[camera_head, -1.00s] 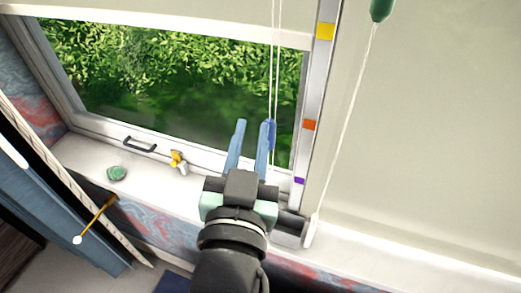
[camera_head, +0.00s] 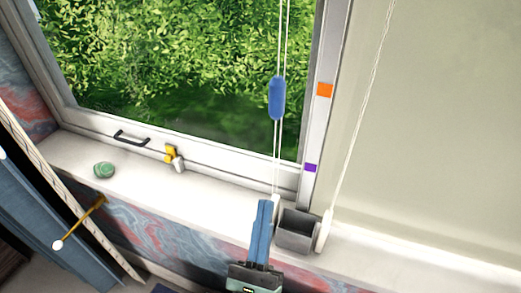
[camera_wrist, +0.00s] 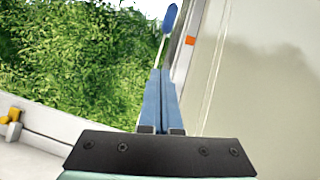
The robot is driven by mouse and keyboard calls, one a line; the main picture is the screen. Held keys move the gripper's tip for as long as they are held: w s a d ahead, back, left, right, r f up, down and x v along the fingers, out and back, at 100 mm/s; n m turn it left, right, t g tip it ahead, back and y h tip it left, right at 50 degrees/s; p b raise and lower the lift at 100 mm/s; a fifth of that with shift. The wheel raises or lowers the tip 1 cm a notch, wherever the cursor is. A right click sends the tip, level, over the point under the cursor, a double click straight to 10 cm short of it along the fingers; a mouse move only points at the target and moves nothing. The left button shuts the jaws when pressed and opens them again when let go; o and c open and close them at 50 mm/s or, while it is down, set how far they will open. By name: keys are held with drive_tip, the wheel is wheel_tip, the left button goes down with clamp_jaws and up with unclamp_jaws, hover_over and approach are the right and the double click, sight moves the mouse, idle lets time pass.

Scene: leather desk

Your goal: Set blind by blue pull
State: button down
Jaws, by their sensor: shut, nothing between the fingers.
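The blue pull (camera_head: 276,97) hangs upright on white cords in front of the window glass, about level with the orange mark (camera_head: 325,90) on the frame's scale. It also shows at the top of the wrist view (camera_wrist: 170,18). My gripper (camera_head: 264,203) is below it, apart from it, over the sill. Its blue fingers are shut and empty, and in the wrist view the fingertips (camera_wrist: 160,72) point up toward the pull. The blind on this cord is out of view at the top. A purple mark (camera_head: 310,168) is lower on the scale.
A grey open box (camera_head: 297,231) stands on the sill close right of my gripper. A second pale blind (camera_head: 440,130) with its own cord covers the right window. A yellow latch (camera_head: 170,153), a black handle (camera_head: 131,138) and a green stone (camera_head: 104,170) are left.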

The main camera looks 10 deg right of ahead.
sight(278, 89)
drive_tip(key=w+d+r+m+p, duration=0.1)
drive_tip(key=w+d+r+p, duration=0.2)
drive_tip(key=w+r+p, duration=0.4)
drive_tip(key=shift+w+d+r+p, duration=0.25)
drive_tip(key=shift+r+p, duration=0.3)
drive_tip(key=shift+r, duration=0.8)
wheel_tip(278, 89, up, 8)
drive_tip(key=shift+f+p, duration=0.1)
drive_tip(key=shift+p, duration=0.65)
drive_tip(key=shift+f, duration=0.1)
